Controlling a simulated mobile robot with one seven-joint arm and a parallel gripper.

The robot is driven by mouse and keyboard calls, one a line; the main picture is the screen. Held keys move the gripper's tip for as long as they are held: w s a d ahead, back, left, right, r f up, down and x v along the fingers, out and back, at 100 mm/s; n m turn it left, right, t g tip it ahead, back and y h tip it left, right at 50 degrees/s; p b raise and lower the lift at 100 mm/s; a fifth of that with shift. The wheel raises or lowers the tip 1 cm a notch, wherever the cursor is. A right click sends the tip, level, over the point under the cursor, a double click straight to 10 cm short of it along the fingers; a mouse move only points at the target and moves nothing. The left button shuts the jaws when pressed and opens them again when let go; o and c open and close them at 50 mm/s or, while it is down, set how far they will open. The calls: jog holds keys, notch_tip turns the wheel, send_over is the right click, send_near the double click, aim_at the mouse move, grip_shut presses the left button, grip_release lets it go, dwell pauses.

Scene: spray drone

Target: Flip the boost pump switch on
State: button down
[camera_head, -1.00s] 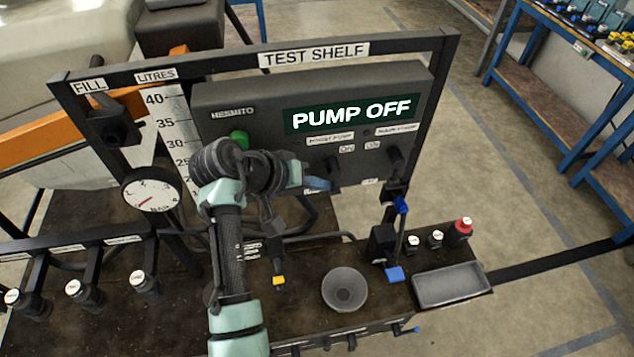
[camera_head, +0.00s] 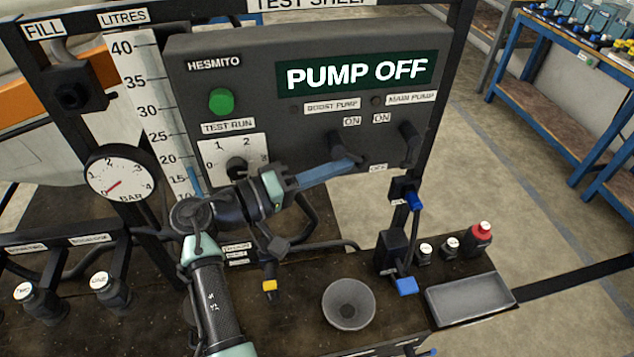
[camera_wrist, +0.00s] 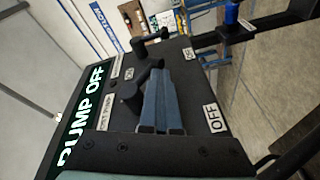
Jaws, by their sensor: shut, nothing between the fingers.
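The boost pump switch (camera_head: 340,146) is a black lever on the dark control panel (camera_head: 240,60), below the BOOST PUMP label (camera_head: 331,105). Its handle points down toward the OFF side, and the display (camera_head: 357,72) reads PUMP OFF. My gripper (camera_head: 352,163) is shut and empty, its blue fingers reaching from the left to just under the handle. In the wrist view the shut fingertips (camera_wrist: 162,74) overlap the end of the boost pump switch (camera_wrist: 132,95); I cannot tell whether they touch. The OFF label (camera_wrist: 213,117) shows beside them.
The main pump switch (camera_head: 408,143) stands just right, also pointing down. A green button (camera_head: 221,101) and a rotary knob (camera_head: 238,167) are on the panel's left.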

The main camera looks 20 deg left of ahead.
jog(key=t+h+b, duration=0.1)
jog(key=b, duration=0.2)
jog(key=d+n+t+h+b, duration=0.1)
jog(key=t+b, duration=0.1)
jog(key=b, duration=0.1)
jog(key=shift+w+d+f, duration=0.15)
jog(key=shift+w, duration=0.25)
jog(key=shift+w+d+r+b, duration=0.1)
jog(key=shift+d+r+b, duration=0.15)
jog(key=shift+b, duration=0.65)
jog(key=shift+w+r+b, duration=0.1)
jog(key=shift+r+b, duration=0.15)
jog(key=shift+b, duration=0.1)
jog(key=shift+f, duration=0.1)
